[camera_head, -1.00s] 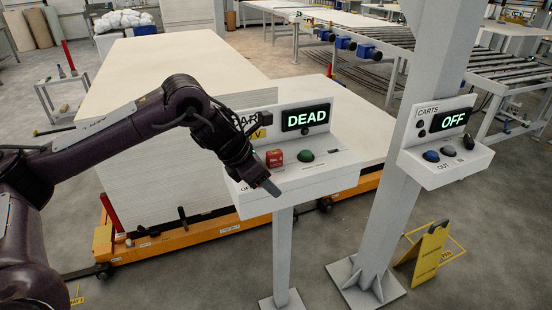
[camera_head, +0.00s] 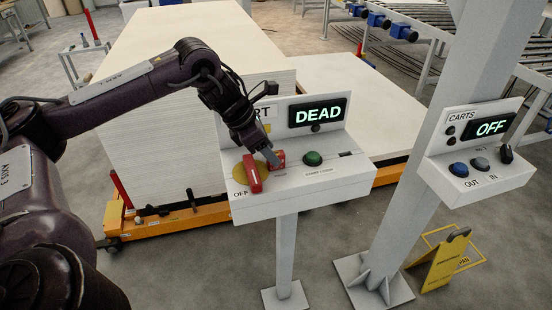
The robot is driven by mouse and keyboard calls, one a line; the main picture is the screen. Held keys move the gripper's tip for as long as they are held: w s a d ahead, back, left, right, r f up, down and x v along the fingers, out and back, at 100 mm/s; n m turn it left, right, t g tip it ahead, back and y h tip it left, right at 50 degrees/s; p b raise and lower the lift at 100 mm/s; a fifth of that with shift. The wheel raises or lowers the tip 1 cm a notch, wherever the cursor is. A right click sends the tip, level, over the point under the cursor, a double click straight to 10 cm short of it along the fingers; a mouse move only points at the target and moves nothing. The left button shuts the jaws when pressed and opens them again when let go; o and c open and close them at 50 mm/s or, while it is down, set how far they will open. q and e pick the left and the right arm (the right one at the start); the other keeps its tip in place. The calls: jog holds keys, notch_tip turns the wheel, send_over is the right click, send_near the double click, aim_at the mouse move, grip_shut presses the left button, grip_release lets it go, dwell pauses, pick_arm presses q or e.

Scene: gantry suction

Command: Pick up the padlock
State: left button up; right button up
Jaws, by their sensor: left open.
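The red padlock (camera_head: 278,160) appears as a small red block on the sloped white console (camera_head: 315,185), between a red rotary handle (camera_head: 252,174) and a green button (camera_head: 313,158). My left gripper (camera_head: 269,158) reaches down from the upper left, with its fingertips right at the padlock's left side. It is open. The fingertips partly cover the padlock, and I cannot tell whether they touch it. My right gripper is out of view.
The handle sits on a yellow disc marked OFF. A display (camera_head: 317,112) reading DEAD rises behind the console. A post on the right carries a second control box (camera_head: 470,170) reading OFF. A yellow floor sign (camera_head: 444,262) stands beside it. Stacked boards lie behind.

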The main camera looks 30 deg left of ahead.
aim_at(276, 153)
pick_arm(q)
jog(key=x, duration=0.2)
jog(key=shift+w+f, duration=0.3)
jog(key=shift+w, duration=0.05)
jog(key=shift+w+d+f+p, duration=0.2)
jog(key=shift+f+p, duration=0.1)
jog(key=shift+f, duration=0.1)
jog(key=shift+s, duration=0.1)
jog(key=c, duration=0.7)
grip_shut()
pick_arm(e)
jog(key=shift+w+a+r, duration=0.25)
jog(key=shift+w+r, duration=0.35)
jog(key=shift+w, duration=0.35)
pick_arm(q)
jog(key=shift+r, duration=0.1)
